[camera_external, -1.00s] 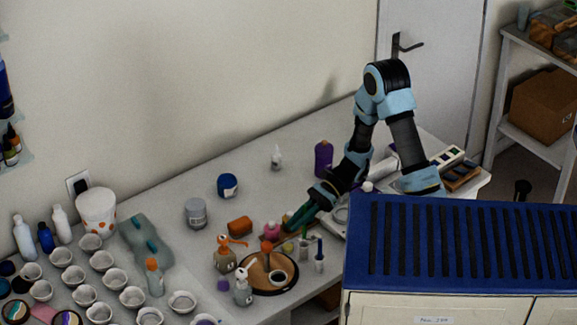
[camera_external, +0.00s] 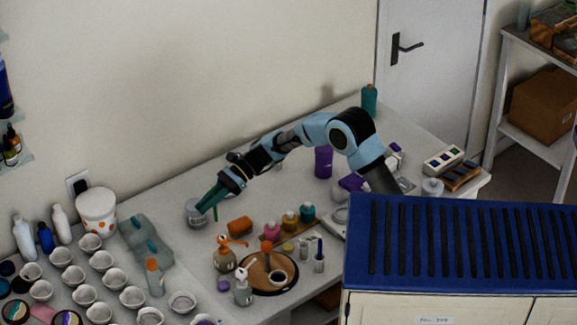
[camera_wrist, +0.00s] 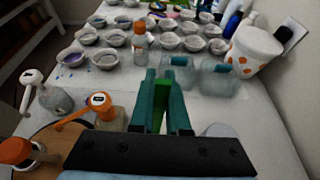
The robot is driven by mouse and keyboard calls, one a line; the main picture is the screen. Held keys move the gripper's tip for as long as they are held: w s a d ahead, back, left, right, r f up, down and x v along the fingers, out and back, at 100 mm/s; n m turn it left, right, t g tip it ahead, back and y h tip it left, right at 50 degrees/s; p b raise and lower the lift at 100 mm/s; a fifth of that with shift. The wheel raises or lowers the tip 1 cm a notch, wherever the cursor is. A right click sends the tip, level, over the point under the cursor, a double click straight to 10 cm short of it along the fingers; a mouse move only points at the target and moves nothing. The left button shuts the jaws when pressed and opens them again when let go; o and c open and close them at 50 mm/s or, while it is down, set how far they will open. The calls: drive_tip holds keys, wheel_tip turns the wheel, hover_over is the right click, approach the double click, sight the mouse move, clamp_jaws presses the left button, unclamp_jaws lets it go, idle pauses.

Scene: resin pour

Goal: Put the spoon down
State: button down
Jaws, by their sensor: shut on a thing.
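My gripper (camera_external: 205,204) has teal fingers and is shut on a narrow bright green thing, taken to be the spoon (camera_wrist: 163,97). In the wrist view it shows as a green strip between the fingers; its bowl cannot be made out. In the external view a thin green piece hangs just below the fingers. The gripper is above the table (camera_external: 180,250), beside and partly in front of the grey jar (camera_external: 193,214). Whether the spoon touches the jar or table cannot be told.
An orange block (camera_external: 240,226) and a round wooden tray (camera_external: 287,263) with bottles lie to the right. Some table is bare around the grey jar.

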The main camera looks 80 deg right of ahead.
wheel_tip(320, 180, down, 9)
drive_tip(key=shift+f+p, duration=0.15)
drive_tip(key=shift+p, duration=1.05)
drive_tip(key=shift+f, duration=0.1)
drive_tip(key=c, duration=0.9)
unclamp_jaws()
drive_tip(key=shift+r, duration=0.25)
drive_tip(key=b+v, duration=0.3)
drive_tip(key=v, duration=0.9)
